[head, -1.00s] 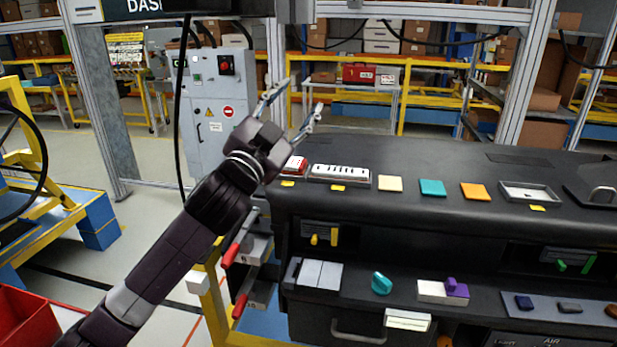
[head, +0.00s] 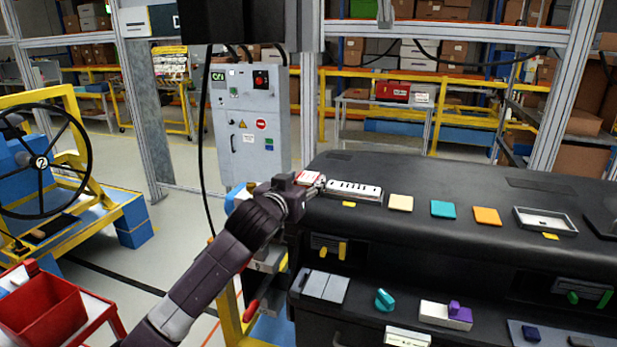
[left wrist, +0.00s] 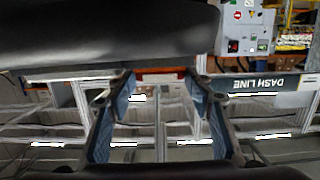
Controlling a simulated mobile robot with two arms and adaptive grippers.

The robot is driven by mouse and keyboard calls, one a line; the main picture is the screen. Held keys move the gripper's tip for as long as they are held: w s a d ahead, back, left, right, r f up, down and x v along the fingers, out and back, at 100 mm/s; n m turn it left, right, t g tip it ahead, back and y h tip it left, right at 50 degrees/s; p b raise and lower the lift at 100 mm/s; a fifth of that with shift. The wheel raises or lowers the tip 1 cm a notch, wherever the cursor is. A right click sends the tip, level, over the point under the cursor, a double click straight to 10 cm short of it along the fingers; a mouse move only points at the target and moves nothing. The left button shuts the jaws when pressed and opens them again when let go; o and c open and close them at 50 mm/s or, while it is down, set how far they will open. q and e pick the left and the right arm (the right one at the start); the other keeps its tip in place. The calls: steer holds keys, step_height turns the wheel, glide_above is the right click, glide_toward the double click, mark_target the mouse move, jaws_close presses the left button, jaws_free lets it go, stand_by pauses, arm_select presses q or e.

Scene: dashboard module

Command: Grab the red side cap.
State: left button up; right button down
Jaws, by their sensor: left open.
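The red side cap (head: 309,176) shows as a red and white piece at the left end of the dashboard's top, partly hidden behind my left gripper (head: 316,186). In the left wrist view a red strip with a pale face, which looks like the cap (left wrist: 160,73), sits at the dark dashboard edge. My left gripper is there too (left wrist: 160,98), its two blue-grey fingers open and apart, with the cap beyond and between their tips. I cannot tell whether they touch it. My right gripper is not in view.
A white slotted strip (head: 354,190) lies right beside the cap. Cream (head: 400,203), teal (head: 443,209) and orange (head: 487,216) tiles follow along the black dashboard (head: 420,174). A grey control cabinet (head: 247,140) stands behind at left. A red bin (head: 40,312) is at lower left.

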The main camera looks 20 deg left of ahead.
arm_select(q)
steer(key=shift+w+f, duration=0.2)
steer(key=shift+w, duration=0.65)
steer(key=c, duration=0.8)
steer(key=shift+r, duration=0.2)
